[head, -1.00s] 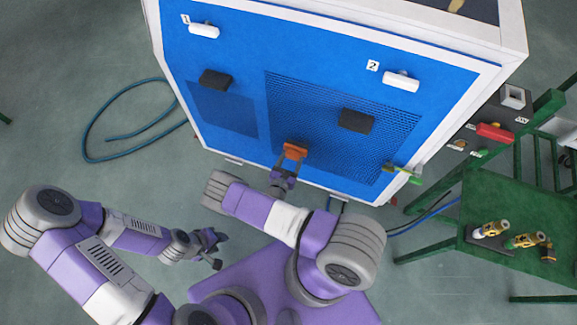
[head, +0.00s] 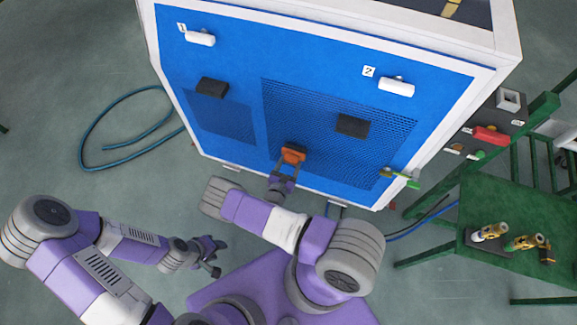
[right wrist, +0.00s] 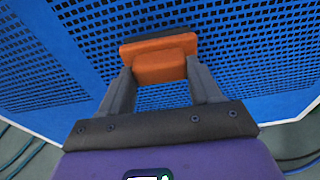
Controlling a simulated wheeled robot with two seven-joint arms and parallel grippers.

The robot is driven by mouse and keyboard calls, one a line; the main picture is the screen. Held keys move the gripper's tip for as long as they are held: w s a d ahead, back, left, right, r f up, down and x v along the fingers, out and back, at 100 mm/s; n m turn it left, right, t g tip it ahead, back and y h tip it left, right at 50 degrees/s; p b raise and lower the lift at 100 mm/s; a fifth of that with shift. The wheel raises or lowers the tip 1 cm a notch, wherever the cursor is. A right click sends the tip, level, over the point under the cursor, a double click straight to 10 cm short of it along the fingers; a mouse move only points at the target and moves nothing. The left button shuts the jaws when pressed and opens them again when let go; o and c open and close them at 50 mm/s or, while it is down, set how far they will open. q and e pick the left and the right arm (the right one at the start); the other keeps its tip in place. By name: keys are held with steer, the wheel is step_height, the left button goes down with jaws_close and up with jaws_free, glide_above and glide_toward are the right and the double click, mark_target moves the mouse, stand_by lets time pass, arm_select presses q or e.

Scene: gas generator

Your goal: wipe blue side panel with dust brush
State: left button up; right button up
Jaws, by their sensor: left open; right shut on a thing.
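The blue side panel (head: 248,64) fills the front of the white-framed cabinet and has mesh areas. The dust brush is an orange block (head: 292,155) with a dark edge, and it shows large in the right wrist view (right wrist: 160,65). My right gripper (head: 285,168) is shut on the brush, with one finger on each side of it in the right wrist view (right wrist: 162,82). The brush is at the lower part of the panel, over the mesh; whether its bristles touch is hard to tell. My left gripper (head: 215,255) is open and empty, low at the left, away from the panel.
White handles (head: 200,38) (head: 397,87) and black blocks (head: 212,86) (head: 353,125) stick out from the panel. A green-handled valve (head: 400,177) is at its lower right. A green table (head: 500,205) holds brass fittings. A blue hose (head: 92,125) lies on the floor at left.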

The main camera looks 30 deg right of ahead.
mark_target(303, 159)
steer(key=shift+x, duration=0.85)
steer(key=shift+s+r, duration=0.1)
steer(key=shift+r, duration=0.05)
steer(key=shift+s+d+p, duration=0.75)
steer(key=shift+s+d, duration=0.45)
steer(key=shift+s, duration=0.3)
steer(key=shift+w+d, duration=0.1)
steer(key=shift+d, duration=0.05)
steer(key=shift+w+a+b, duration=0.5)
steer(key=shift+w+a, duration=0.25)
steer(key=shift+w, duration=0.3)
steer(key=shift+w+a, duration=0.4)
steer(key=shift+w, duration=0.1)
steer(key=shift+c, duration=0.4)
steer(key=shift+w+r, duration=0.15)
steer(key=shift+w, duration=0.05)
steer(key=shift+a, duration=0.15)
